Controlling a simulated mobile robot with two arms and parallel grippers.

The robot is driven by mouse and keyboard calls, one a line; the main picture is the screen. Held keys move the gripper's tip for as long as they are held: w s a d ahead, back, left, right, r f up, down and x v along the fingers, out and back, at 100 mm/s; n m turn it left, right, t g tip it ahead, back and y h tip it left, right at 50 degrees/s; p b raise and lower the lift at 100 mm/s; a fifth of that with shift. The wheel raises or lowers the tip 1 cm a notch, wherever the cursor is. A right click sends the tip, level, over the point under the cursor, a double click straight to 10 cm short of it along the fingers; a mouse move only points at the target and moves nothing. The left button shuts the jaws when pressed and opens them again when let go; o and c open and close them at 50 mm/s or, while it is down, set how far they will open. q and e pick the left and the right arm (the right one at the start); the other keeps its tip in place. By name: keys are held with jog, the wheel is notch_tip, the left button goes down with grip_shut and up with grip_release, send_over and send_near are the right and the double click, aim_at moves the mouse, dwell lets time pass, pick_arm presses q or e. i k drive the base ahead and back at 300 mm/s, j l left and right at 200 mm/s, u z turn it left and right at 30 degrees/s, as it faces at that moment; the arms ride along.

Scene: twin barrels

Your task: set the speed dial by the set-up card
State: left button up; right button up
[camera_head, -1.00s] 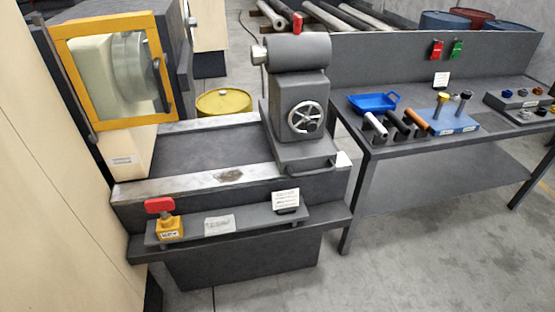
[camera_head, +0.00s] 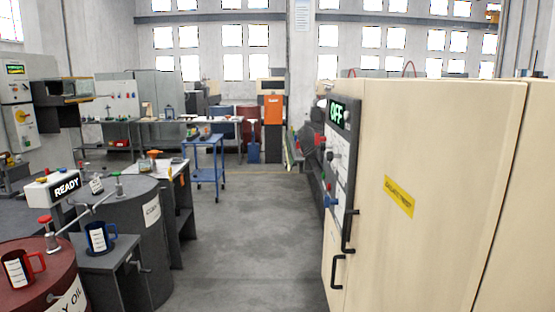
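A tall cream machine cabinet (camera_head: 440,190) fills the right of the view. Its narrow left face carries a control panel (camera_head: 338,155) with a lit green display (camera_head: 338,113) that seems to read OFF. Below the display are small knobs and buttons, seen at a steep angle; a dark round knob (camera_head: 334,154) is among them. I cannot tell which of these is the speed dial or where it points. I cannot make out the set-up card. Neither of my grippers is in view.
Red barrel (camera_head: 40,275) and dark grey barrel (camera_head: 125,240) stand at left, with a red mug (camera_head: 18,268) and blue mug (camera_head: 97,238) nearby. A blue trolley (camera_head: 207,165) stands farther back. The grey floor (camera_head: 240,240) between is clear.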

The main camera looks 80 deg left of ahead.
aim_at(324, 147)
jog(key=j+u, duration=0.15)
jog(key=u, duration=2.15)
jog(key=i+j, duration=0.25)
